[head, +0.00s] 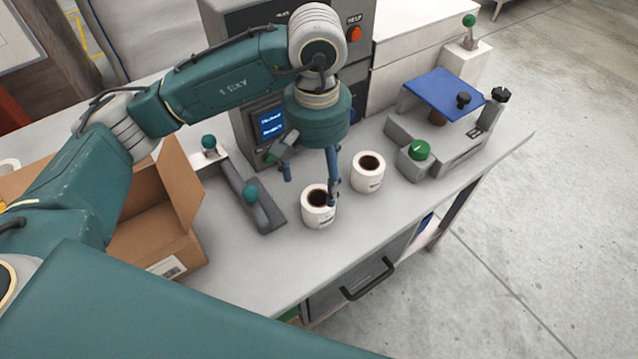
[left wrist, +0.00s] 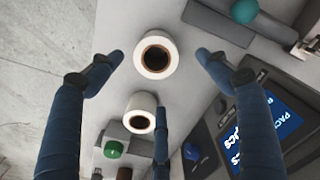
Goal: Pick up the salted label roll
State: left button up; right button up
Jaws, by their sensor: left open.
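Two white label rolls with dark brown cores stand upright on the grey bench. The nearer roll (head: 312,217) is at left and the other roll (head: 368,183) is to its right, apart from it. I cannot read which one is salted. My left gripper (head: 310,190) is open, pointing down just above the nearer roll, with one finger in front of that roll's right side. In the left wrist view, the nearer roll (left wrist: 155,72) lies between the spread fingertips, and the other roll (left wrist: 133,122) is lower, partly behind a third finger. My right gripper is out of view.
A machine with a blue screen (head: 271,123) stands behind the rolls. A lever with a teal knob (head: 251,192) lies left of the nearer roll. An open cardboard box (head: 180,245) is at left. A device with a blue plate (head: 443,92) and green knob stands at right.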

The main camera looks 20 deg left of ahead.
aim_at(318, 205)
pick_arm(q)
jog(key=f, duration=0.1)
jog(key=s+f+p, duration=0.1)
jog(key=f, duration=0.1)
jog(key=shift+s+d+f, duration=0.1)
jog(key=shift+d+f, duration=0.05)
jog(key=shift+f, duration=0.7)
notch_tip(318, 205, down, 4)
jog(key=shift+d+f+p, duration=0.1)
jog(key=shift+f+p, duration=0.1)
jog(key=shift+p, duration=1.05)
jog(key=shift+f, duration=0.2)
jog(key=shift+w+f, duration=0.1)
jog(key=shift+w, duration=0.1)
jog(key=c, duration=1.1)
jog(key=shift+c, duration=1.3)
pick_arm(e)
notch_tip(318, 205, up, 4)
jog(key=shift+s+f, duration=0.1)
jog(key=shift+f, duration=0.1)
